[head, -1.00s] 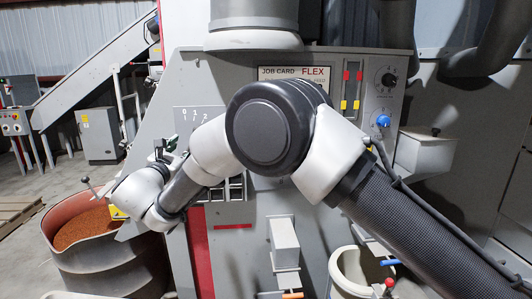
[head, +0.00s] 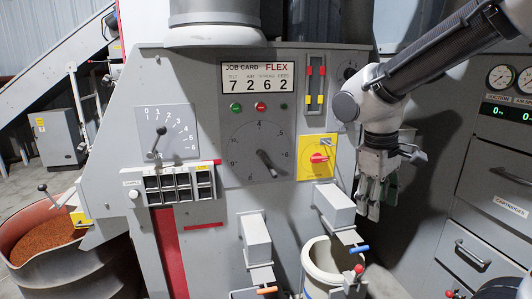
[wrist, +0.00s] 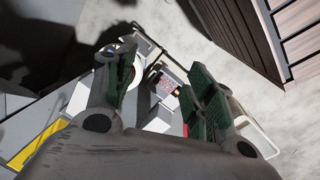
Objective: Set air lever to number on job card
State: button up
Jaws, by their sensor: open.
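The job card (head: 257,78) on the grey machine panel shows 7 2 6 2; its small headings seem to read TILT, AIR, STROKE, FEED, putting 2 under AIR. My gripper (head: 373,200) hangs at the panel's right side, fingers down, open and empty, well away from this lever. The wrist view also shows its spread green-padded fingers (wrist: 158,95).
A granule-filled drum (head: 60,245) stands left; a drawer cabinet (head: 490,190) stands right.

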jog(key=s+d+r+m+t, duration=0.2)
jog(key=s+d+m, duration=0.1)
jog(key=s+d, duration=0.2)
jog(key=s+d+r+m+t+y, duration=0.1)
jog(key=s+d+r+m, duration=0.2)
jog(key=s+d+m, duration=0.1)
jog(key=s+d, duration=0.1)
jog(key=d, duration=0.1)
jog(key=shift+s+d+r+t+y, duration=0.15)
jog(key=shift+s+d+t+y, duration=0.15)
jog(key=shift+s+d+t, duration=0.1)
